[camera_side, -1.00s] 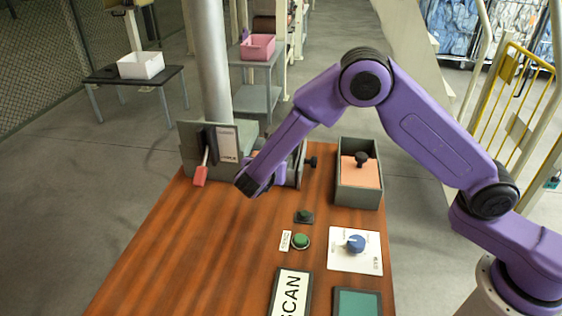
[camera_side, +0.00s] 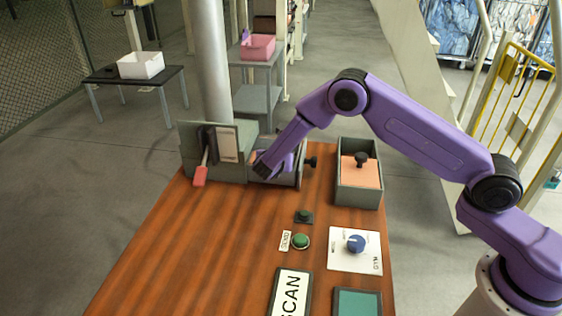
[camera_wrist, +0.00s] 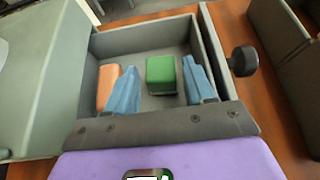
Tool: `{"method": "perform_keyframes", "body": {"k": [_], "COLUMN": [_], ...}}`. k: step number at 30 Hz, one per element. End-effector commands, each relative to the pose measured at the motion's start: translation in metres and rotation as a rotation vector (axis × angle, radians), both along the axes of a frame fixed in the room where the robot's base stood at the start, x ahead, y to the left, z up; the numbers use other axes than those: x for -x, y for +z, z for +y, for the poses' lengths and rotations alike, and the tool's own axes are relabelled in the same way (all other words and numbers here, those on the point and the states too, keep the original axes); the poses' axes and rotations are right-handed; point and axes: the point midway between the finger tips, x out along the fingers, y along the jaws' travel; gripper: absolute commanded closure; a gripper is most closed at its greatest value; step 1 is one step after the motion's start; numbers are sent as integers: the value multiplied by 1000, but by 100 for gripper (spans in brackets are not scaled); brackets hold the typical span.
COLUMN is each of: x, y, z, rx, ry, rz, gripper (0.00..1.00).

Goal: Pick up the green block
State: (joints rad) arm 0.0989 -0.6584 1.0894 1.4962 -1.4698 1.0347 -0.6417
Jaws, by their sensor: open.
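In the wrist view the green block (camera_wrist: 161,74) lies in an open grey drawer (camera_wrist: 147,36). My gripper (camera_wrist: 161,85) is open, with its two blue fingers on either side of the block. In the side view my gripper (camera_side: 264,166) reaches down into the drawer area, and the block is hidden there.
An orange block (camera_wrist: 108,86) lies in the drawer beside the left finger. A black knob (camera_wrist: 244,61) sticks out from the drawer's right wall. A grey box (camera_side: 358,196) with an orange lid stands to the right. The wooden table's (camera_side: 190,245) front left is clear.

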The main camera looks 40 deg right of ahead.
Motion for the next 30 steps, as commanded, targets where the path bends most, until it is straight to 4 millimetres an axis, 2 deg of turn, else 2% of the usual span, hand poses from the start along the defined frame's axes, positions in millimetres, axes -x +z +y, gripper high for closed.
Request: {"method": "perform_keyframes", "body": {"k": [4,11,13,15,16,30], "x": [-7,-8,-8,-8,-8,-8], "y": [-6,-6,-6,-6,-6,-1], "z": [-7,-8,-8,-8,-8,-7], "rx": [0,0,0,0,0,-1], "ry": [0,1,1,1,1,1], "rz": [0,0,0,0,0,-2], "gripper": [46,46,63,86,88,88]}}
